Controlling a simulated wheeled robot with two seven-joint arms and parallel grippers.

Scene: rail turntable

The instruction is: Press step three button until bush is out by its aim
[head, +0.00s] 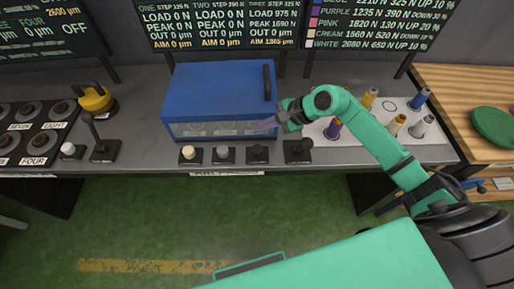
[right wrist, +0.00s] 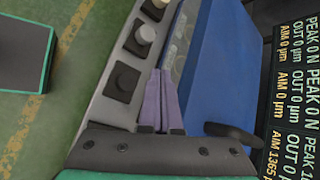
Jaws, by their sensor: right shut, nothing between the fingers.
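A row of buttons stands on the front edge of the grey bench: a cream one (head: 190,153), a grey one (head: 222,153) and a black one (head: 257,152). The black button also shows in the right wrist view (right wrist: 122,82), beside my fingers. Behind the row is the blue press box (head: 218,90) with a clear front window; I cannot make out a bush inside. The screen (head: 222,25) reads load 975 N, peak 1690 N, out 0 µm and aim 1365 µm in column three. My right gripper (head: 264,125) is shut and empty, above and behind the black button, apart from it.
A white mat (head: 367,127) holds several coloured bushes at right. A yellow-handled item (head: 96,99) and a dark panel with numbered dials (head: 35,130) are at left. My left gripper is out of view.

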